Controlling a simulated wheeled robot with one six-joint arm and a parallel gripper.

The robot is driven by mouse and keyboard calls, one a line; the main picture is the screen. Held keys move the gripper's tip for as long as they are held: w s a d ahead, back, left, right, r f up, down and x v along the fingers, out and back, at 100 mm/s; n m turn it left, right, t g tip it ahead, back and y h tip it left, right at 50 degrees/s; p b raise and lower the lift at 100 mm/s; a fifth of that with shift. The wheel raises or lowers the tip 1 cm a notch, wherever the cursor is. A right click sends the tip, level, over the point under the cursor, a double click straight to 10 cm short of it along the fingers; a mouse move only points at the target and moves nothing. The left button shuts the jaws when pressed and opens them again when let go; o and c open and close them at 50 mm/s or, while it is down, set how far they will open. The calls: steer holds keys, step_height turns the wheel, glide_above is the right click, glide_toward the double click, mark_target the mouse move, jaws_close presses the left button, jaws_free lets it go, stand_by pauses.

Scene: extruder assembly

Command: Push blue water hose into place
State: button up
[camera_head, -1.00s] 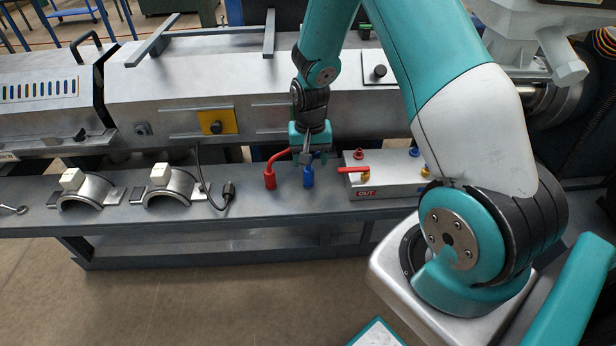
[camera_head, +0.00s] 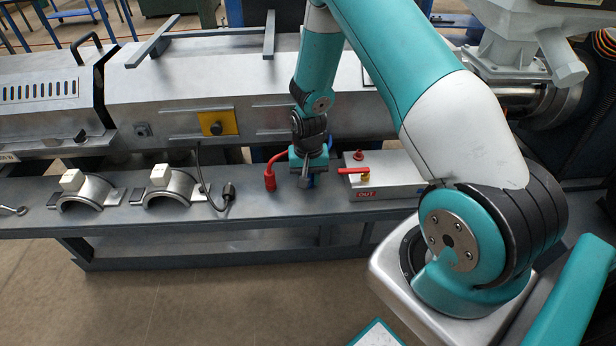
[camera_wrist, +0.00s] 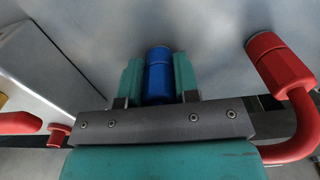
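The blue water hose end (camera_wrist: 158,78) sits between the two teal fingers of my gripper (camera_wrist: 158,85) in the wrist view. The fingers flank it closely on both sides, and I cannot tell whether they press on it. In the head view my gripper (camera_head: 309,170) is low over the bench and hides most of the blue hose end (camera_head: 309,182).
A red hose (camera_head: 270,180) stands close left of my gripper; it also shows at the right of the wrist view (camera_wrist: 280,65). A black cable plug (camera_head: 228,190) and two curved metal clamps lie farther left on the bench (camera_head: 250,205). The machine housing (camera_head: 280,95) rises behind.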

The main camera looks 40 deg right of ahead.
steer(key=c, duration=0.3)
steer(key=shift+r, duration=0.15)
step_height(320, 180, up, 20)
steer(key=shift+f+p, duration=0.1)
steer(key=shift+p, duration=0.5)
steer(key=o, duration=0.4)
steer(key=c, duration=0.4)
